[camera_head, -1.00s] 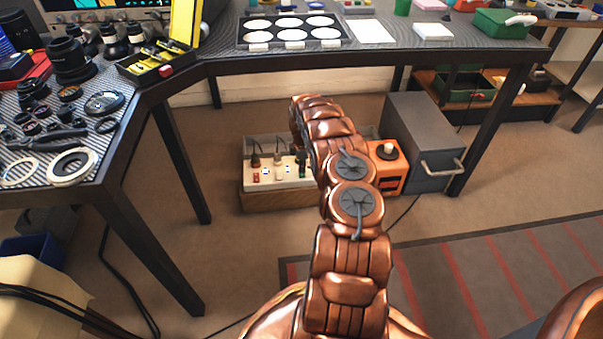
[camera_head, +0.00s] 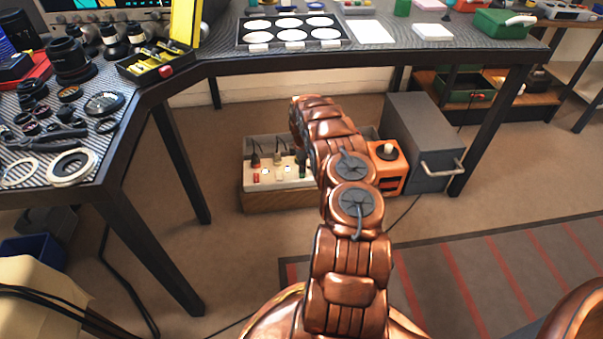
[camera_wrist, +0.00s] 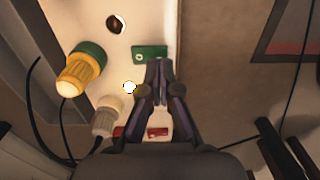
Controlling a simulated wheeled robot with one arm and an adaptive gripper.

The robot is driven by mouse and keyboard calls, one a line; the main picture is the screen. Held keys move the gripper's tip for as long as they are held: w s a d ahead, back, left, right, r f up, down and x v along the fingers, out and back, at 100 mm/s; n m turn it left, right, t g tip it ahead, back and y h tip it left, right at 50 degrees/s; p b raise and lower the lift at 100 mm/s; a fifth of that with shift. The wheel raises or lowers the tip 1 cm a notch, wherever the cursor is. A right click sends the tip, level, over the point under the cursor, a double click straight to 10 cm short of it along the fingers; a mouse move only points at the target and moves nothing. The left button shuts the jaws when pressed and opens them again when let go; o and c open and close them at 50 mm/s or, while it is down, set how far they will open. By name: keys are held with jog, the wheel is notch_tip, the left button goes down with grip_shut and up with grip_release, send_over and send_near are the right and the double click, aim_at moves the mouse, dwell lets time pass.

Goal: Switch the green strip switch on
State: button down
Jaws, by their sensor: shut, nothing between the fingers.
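The green strip switch (camera_wrist: 150,50) is a small green rectangle with a pale mark, set in the white power strip (camera_wrist: 146,20) in the wrist view. My gripper (camera_wrist: 160,64) is shut and empty, with its fingertips at the lower right edge of the green switch. I cannot tell whether they touch it. Which way the switch is tipped is too small to tell. In the head view the power strip (camera_head: 283,182) lies on a wooden box under the table; my arm hides its right part, and my gripper is out of sight there.
A yellow-green plug (camera_wrist: 80,68) and a pale plug (camera_wrist: 107,115) stand left of my fingers. A red switch (camera_wrist: 157,131) lies below. An orange box (camera_head: 388,170) and a grey cabinet (camera_head: 420,140) stand right of the strip. The table (camera_head: 370,62) overhangs behind.

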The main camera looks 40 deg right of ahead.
aim_at(303, 175)
jog(key=shift+f, duration=1.2)
dwell(1.1)
jog(key=shift+r, duration=0.15)
jog(key=shift+r+p, duration=1.95)
jog(key=shift+r, duration=1.5)
jog(key=shift+s+f, duration=0.1)
